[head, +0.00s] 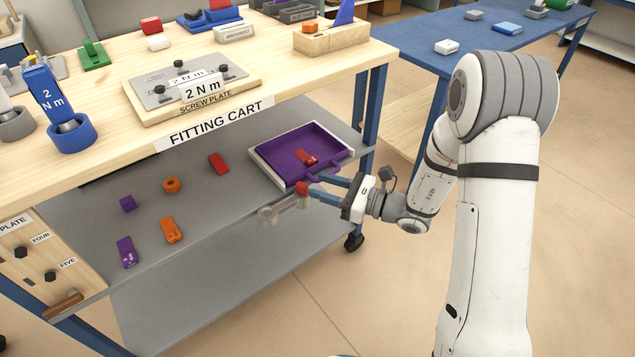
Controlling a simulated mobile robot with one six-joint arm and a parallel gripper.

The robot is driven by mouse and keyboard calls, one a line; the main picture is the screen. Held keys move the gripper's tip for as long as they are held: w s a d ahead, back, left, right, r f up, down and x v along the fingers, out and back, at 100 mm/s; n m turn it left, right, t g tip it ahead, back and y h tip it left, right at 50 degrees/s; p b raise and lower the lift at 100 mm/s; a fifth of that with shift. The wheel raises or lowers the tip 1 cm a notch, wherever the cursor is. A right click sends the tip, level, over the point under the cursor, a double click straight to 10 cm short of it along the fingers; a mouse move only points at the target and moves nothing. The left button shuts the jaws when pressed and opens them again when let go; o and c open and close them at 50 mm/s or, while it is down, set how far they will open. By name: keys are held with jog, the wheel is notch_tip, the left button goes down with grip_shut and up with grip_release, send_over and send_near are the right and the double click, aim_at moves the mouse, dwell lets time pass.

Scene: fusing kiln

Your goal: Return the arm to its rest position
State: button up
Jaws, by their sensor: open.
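My gripper (315,185) is open, with its two blue fingers pointing left over the right end of the cart's grey lower shelf (198,196). It is in front of the purple-lined tray (323,146), near its front corner. A small red piece (302,188) shows at or near the fingertips; I cannot tell if it touches them. A pale grey part (279,211) shows just left of it, at the shelf's front edge. My arm reaches in from the right side of the picture.
A red clip (307,157) lies in the tray. Red, orange and purple pieces lie on the lower shelf. The fitting cart's wooden top (290,75) overhangs it, with a screw plate (185,88) and a blue 2 Nm tool (47,93). A blue table (500,40) stands behind my arm. Front floor is clear.

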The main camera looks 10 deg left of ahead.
jog(key=shift+r, duration=0.1)
dwell(0.3)
jog(key=s+d+r+n+g+h+p, duration=0.35)
jog(key=s+r+n+p, duration=0.35)
jog(key=r, duration=0.4)
jog(key=s+d+r+n+g+h+p, duration=0.3)
jog(key=s+r+n+h+p, duration=0.15)
jog(key=s+r+p, duration=0.4)
jog(key=s+d+r+n+t+h+p, duration=0.3)
jog(key=d+r+n+t+h+p, duration=0.3)
jog(key=d+r+p, duration=1)
notch_tip(320, 180, up, 7)
jog(key=d+n+h, duration=0.2)
jog(key=h, duration=0.1)
jog(key=shift+d+f+h, duration=0.2)
jog(key=shift+d+h, duration=0.2)
jog(key=shift+n, duration=0.25)
